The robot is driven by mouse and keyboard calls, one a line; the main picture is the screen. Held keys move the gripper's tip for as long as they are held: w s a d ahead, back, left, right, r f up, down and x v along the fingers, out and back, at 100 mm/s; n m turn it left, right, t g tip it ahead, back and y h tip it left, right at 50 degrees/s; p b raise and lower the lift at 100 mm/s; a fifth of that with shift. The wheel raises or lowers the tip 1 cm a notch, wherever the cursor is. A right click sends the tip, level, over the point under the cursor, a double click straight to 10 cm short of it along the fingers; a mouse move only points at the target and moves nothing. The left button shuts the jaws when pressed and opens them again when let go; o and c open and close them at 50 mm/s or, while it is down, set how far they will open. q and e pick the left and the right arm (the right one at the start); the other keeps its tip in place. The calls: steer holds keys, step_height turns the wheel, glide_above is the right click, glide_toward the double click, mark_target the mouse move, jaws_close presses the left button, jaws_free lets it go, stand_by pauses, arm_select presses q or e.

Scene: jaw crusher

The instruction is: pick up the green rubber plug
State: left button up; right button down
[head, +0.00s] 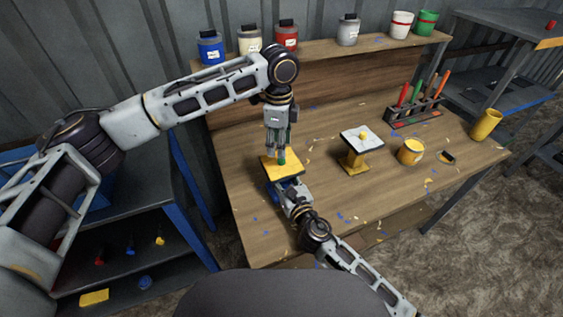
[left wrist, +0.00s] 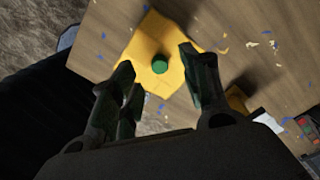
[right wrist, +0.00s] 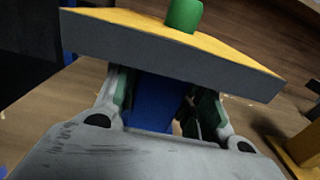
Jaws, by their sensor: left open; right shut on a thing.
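The green rubber plug (head: 282,157) stands upright on a yellow-topped plate (head: 267,168). It shows as a round green top in the left wrist view (left wrist: 159,62) and as a short cylinder in the right wrist view (right wrist: 184,14). My left gripper (head: 281,149) points down over the plug with its fingers spread. In the left wrist view the plug appears between the fingertips, apart from both; the height gap is hard to judge. My right gripper (right wrist: 162,98) is shut on the blue stem (right wrist: 153,104) under the plate.
A yellow stand with a pale top (head: 361,138), a yellow paint can (head: 411,152), a yellow cup (head: 486,124) and a marker rack (head: 414,113) stand to the right on the wooden table. Paint pots line the back shelf (head: 325,48). Chips litter the tabletop.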

mark_target(281, 162)
arm_select(q)
steer(key=shift+f, duration=0.1)
steer(key=shift+s+d+f, duration=0.1)
steer(key=shift+d+f, duration=0.05)
steer(key=shift+f, duration=1.1)
steer(key=shift+s+d+f, duration=0.1)
steer(key=shift+d+f, duration=0.05)
steer(key=shift+f, duration=1.1)
steer(key=shift+c, duration=0.3)
steer(key=c, duration=0.8)
